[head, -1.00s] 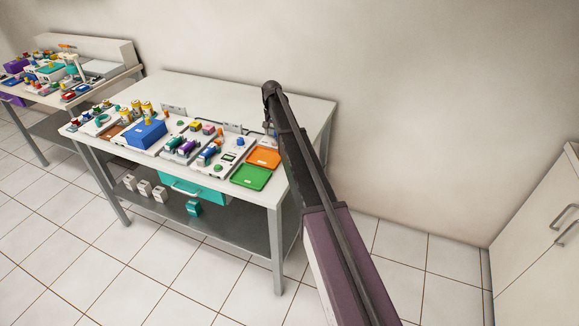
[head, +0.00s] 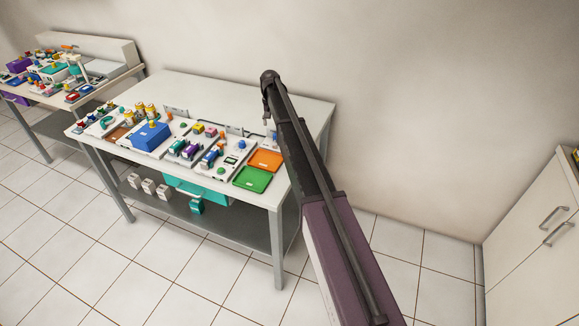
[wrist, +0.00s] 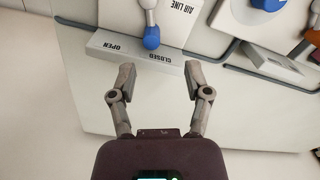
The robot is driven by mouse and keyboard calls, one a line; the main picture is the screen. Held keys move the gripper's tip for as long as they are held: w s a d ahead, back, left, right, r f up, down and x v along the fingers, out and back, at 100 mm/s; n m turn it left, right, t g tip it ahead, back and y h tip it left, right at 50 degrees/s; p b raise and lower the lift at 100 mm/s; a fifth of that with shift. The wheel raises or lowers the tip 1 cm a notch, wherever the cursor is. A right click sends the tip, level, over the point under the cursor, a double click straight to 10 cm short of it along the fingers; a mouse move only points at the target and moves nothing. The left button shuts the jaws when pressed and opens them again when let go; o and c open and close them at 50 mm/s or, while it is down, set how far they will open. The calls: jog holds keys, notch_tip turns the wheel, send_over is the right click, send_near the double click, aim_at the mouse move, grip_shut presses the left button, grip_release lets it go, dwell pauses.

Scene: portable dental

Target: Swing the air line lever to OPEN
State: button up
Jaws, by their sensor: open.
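In the wrist view the air line lever has a grey stem and a blue knob (wrist: 151,38). It rises from a white panel (wrist: 105,52) lettered AIR LINE, OPEN and CLOSED, upside down here. The knob stands beside the word CLOSED, with OPEN to its left. My gripper (wrist: 159,70) is open and empty. In the head view my gripper is mostly hidden by my arm above the table's back right, and I cannot make out the lever.
The table (head: 205,88) carries several panels, a blue box (head: 150,137), an orange tray (head: 265,160) and a green tray (head: 252,180). In the wrist view another panel with a blue part (wrist: 268,5) lies to the right. A white cabinet (head: 530,230) stands at the right.

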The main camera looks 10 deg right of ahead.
jog(key=shift+r+p, duration=3.4)
jog(key=shift+r, duration=0.3)
jog(key=s+f+n+b, duration=0.1)
jog(key=s+f+b, duration=0.2)
jog(key=s, duration=1.2)
jog(key=s+f+n+b, duration=0.1)
jog(key=s+f+b, duration=0.2)
jog(key=s, duration=1.3)
jog(key=shift+s, duration=0.15)
jog(key=shift+r, duration=0.1)
